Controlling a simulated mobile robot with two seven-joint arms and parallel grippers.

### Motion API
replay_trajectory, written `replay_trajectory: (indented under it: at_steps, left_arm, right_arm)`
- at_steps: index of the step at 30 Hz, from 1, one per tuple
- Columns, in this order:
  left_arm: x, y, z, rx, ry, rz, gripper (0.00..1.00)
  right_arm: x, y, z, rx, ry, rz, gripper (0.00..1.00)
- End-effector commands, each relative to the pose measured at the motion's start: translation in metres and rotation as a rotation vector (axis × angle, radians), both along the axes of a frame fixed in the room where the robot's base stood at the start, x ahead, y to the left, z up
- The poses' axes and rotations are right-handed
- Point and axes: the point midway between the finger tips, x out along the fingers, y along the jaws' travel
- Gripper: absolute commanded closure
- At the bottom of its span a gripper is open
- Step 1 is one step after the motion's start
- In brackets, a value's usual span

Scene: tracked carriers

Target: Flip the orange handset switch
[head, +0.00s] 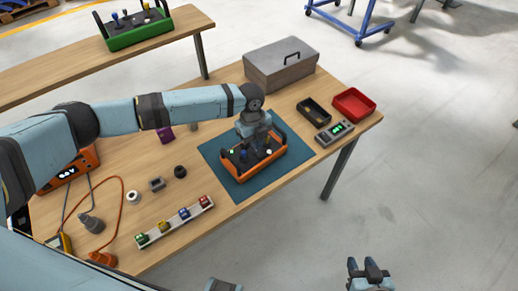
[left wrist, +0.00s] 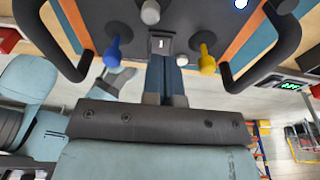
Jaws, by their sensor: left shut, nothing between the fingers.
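The orange handset (head: 241,177), an orange box with a dark top and black handles, sits on a blue-green mat (head: 213,158) on the table. Contact cannot be told. My right gripper (head: 366,268) is open, away from the table.
A grey case (head: 280,65), black tray (head: 313,112), red bin (head: 354,105) and meter (head: 334,132) stand at the right. A strip of coloured blocks (head: 175,222) lies in front. A green handset (head: 140,38) is on the far table. My left arm spans the table.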

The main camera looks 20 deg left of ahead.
Motion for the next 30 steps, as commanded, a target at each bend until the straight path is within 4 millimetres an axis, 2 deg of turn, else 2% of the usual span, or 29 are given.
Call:
replay_trajectory:
  at_steps: [1,15,30]
  left_arm:
    - [0.000,0.000,0.009,0.000,0.000,0.000,1.00]
    - [0.000,0.000,0.046,0.000,0.000,0.000,1.00]
    - [0.000,0.000,0.047,0.000,0.000,0.000,1.00]
  right_arm:
    - [0.000,0.000,0.009,0.000,-0.001,0.000,0.62]
    - [0.001,0.000,0.046,0.000,-0.007,-0.001,0.62]
    - [0.000,-0.003,0.042,-0.003,0.000,-0.005,0.62]
